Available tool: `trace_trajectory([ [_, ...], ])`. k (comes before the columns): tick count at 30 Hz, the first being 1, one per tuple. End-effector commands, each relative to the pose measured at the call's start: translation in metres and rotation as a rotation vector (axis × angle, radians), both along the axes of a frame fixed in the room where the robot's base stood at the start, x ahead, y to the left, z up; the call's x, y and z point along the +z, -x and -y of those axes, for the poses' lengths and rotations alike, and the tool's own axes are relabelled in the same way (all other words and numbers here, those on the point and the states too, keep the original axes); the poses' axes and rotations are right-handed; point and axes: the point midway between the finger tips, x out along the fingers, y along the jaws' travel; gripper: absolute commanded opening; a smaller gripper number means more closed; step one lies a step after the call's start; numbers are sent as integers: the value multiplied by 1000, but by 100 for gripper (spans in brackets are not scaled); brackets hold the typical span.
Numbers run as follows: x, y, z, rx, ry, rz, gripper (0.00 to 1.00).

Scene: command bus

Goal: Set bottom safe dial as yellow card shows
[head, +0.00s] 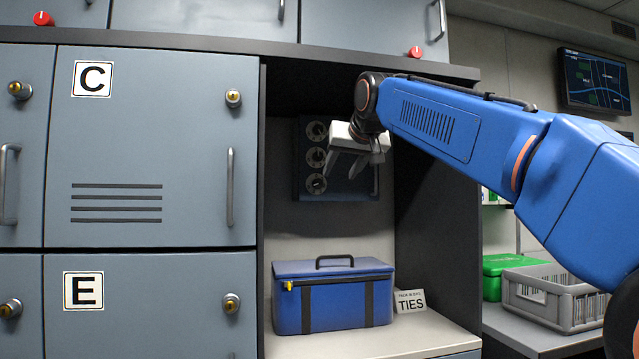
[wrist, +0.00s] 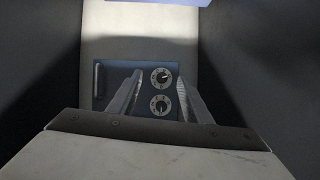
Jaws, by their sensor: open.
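The safe (head: 345,193) is a dark blue-grey box on the back wall of an open niche. Its left side carries a column of three round dials; the bottom dial (head: 316,183) is lowest. My gripper (head: 352,180) is open in front of the safe, covering its right part. The wrist view seems upside down: the toolbox edge is at the top, so the upper dial there (wrist: 160,77) appears to be the bottom one. It lies between the spread fingers (wrist: 158,75), with nothing held. Contact and the dial's setting cannot be told. No yellow card shows.
A blue toolbox (head: 345,304) stands on the niche shelf below the safe, beside a TIES card (head: 410,301). Niche walls are close on both sides. Locker doors (head: 150,150) fill the left; a grey crate (head: 556,297) and green case (head: 495,280) stand right.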

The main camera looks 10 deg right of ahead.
Motion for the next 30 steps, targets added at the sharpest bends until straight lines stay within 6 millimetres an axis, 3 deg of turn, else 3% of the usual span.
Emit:
trace_trajectory([
  [3, 29, -16, -5, 0, -11, 44, 45],
  [9, 43, -26, -8, -1, -18, 69, 45],
  [14, 37, -40, -9, -1, -18, 68, 45],
  [30, 0, -127, -13, -1, -18, 66, 45],
])
